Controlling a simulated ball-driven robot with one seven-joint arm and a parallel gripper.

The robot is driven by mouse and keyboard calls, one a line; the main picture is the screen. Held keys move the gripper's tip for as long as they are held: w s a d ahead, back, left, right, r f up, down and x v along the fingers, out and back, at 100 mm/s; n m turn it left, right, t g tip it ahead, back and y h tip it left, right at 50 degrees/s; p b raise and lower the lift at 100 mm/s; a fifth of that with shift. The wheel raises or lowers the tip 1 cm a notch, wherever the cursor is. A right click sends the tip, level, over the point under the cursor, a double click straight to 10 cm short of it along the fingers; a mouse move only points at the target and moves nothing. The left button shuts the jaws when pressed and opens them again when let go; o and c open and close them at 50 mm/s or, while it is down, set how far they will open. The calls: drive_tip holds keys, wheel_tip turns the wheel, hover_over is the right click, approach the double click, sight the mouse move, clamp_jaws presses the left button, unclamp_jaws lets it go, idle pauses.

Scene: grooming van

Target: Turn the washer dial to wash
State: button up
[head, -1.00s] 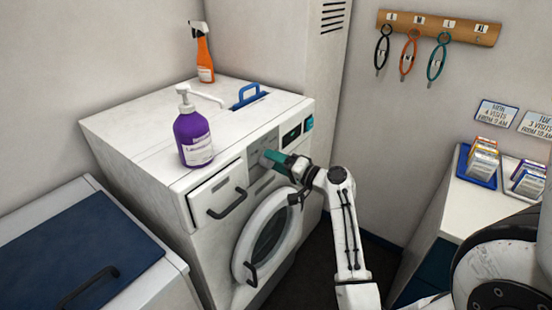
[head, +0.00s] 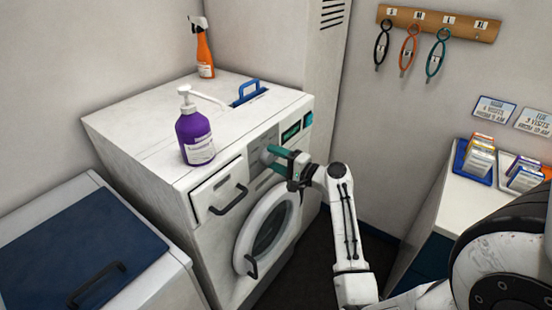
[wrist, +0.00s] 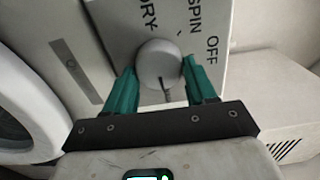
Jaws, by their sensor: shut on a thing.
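The washer (head: 215,265) is a white front-loader with a round door. Its dial (wrist: 158,62) is a round grey knob on the front panel, mostly hidden by my gripper in the head view. A dark mark on the dial points toward the palm of my gripper; WASH is not visible. My gripper (head: 271,158) has teal fingers, one on each side of the dial, and is shut on it.
A purple pump bottle (head: 195,137) and an orange spray bottle (head: 204,55) stand on the washer. A blue-lidded bin (head: 70,250) is at the left. A white counter (head: 437,212) with trays of small boxes is at the right. Dark floor shows between.

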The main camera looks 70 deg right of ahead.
drive_tip(key=o, duration=1)
drive_tip(key=shift+s, duration=0.1)
drive_tip(key=b+v, duration=0.2)
drive_tip(key=v, duration=0.8)
drive_tip(key=shift+s+b, duration=0.3)
drive_tip(key=shift+a, duration=0.15)
drive_tip(key=w+a+f+n+g+y, duration=0.35)
drive_tip(key=a+f+n, duration=0.2)
drive_tip(key=a, duration=0.45)
drive_tip(key=w+a+f+n+g+y, duration=0.2)
drive_tip(key=a+f+n+g+y, duration=0.15)
drive_tip(key=a+f, duration=0.5)
drive_tip(key=s+a+f+n+g+h, duration=0.3)
drive_tip(key=s+a+n+g, duration=0.6)
drive_tip(key=a, duration=0.5)
drive_tip(key=s+n, duration=0.2)
drive_tip(key=s, duration=0.1)
drive_tip(key=shift+s+a+g, duration=0.15)
drive_tip(key=shift+a+g, duration=0.15)
drive_tip(key=shift+a, duration=0.1)
